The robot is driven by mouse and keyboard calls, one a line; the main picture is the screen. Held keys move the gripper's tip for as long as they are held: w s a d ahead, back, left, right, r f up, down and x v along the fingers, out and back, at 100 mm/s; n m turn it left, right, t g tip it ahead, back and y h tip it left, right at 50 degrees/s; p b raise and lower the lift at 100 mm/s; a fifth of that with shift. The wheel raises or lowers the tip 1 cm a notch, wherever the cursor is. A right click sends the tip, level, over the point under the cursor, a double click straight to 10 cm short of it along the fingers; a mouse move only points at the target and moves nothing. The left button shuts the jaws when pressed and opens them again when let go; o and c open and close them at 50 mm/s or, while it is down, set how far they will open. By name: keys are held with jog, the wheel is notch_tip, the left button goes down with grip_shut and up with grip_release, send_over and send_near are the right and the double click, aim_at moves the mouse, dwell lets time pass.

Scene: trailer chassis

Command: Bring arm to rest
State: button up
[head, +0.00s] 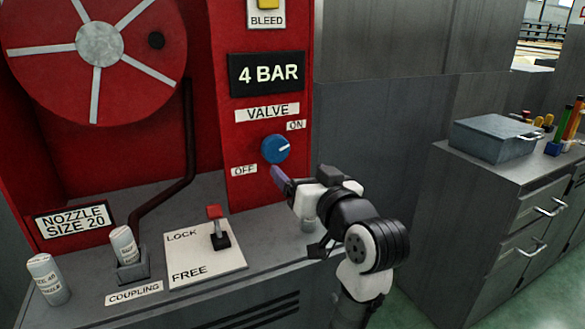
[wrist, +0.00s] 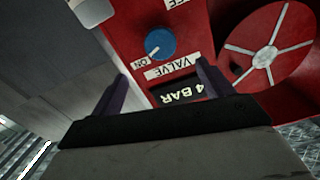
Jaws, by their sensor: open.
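My gripper (head: 280,180) is in front of the red panel, just below the blue valve knob (head: 275,149). One purple finger shows clearly in the head view; the wrist view shows both fingers of my gripper (wrist: 160,92) wide apart with nothing between them. The knob's white mark points toward the ON label (head: 296,125). The knob also shows in the wrist view (wrist: 159,44), beyond the fingertips and apart from them. My arm is bent and stands over the right end of the grey bench (head: 200,300).
A lever with a red handle (head: 214,212) stands on the LOCK/FREE plate. White cylinders (head: 124,245) stand at the bench's left, below a red hose reel (head: 150,90). A grey cabinet (head: 480,220) with a metal box (head: 496,138) is at right. Green floor shows between bench and cabinet.

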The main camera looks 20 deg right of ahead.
jog(key=shift+s, duration=0.45)
